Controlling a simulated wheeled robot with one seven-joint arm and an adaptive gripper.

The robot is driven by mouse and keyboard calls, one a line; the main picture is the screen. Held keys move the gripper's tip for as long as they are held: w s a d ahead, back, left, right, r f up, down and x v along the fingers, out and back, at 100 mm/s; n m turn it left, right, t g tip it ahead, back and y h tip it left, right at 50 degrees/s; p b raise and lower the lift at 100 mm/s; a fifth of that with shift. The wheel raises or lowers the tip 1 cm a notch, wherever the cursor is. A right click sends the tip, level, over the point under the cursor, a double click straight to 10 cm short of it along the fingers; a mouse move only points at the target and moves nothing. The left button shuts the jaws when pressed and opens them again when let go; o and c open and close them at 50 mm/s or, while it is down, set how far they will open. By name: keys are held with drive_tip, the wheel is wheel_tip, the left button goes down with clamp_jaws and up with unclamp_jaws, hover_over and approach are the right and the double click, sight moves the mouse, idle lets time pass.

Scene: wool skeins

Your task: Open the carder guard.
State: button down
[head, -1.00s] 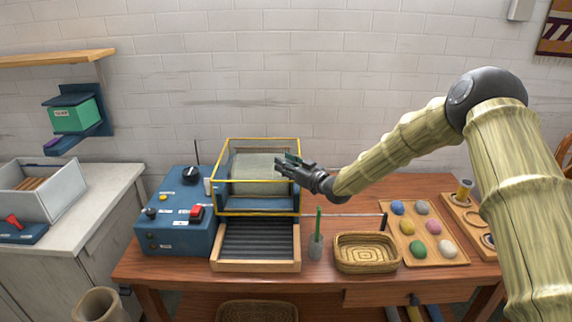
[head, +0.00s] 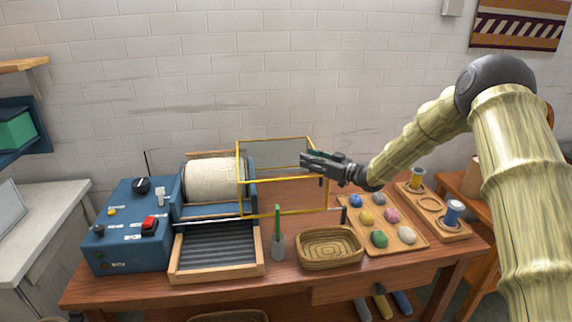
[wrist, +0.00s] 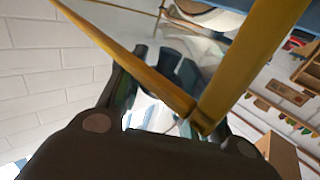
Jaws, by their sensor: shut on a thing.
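The carder guard (head: 275,154) is a clear box with a yellow frame. It stands to the right of the carder's cream drum (head: 213,180) and overlaps only its right end in the head view. Most of the drum is uncovered. My gripper (head: 306,162) is shut on the guard at its right side. In the wrist view, yellow frame bars (wrist: 240,65) cross in front of and between the fingers of my gripper (wrist: 158,75). The exact spot held is hidden. The blue carder body (head: 128,226) carries knobs and a red switch.
A ribbed feed tray (head: 218,271) lies in front of the drum. A cup with a green stick (head: 278,243), a wicker basket (head: 330,247) and a wooden tray of coloured wool balls (head: 408,240) stand right of it. A spool rack (head: 433,209) is further right.

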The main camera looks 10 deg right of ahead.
drive_tip(key=d, duration=0.6)
drive_tip(key=c, duration=1)
unclamp_jaws()
drive_tip(key=v, duration=1.2)
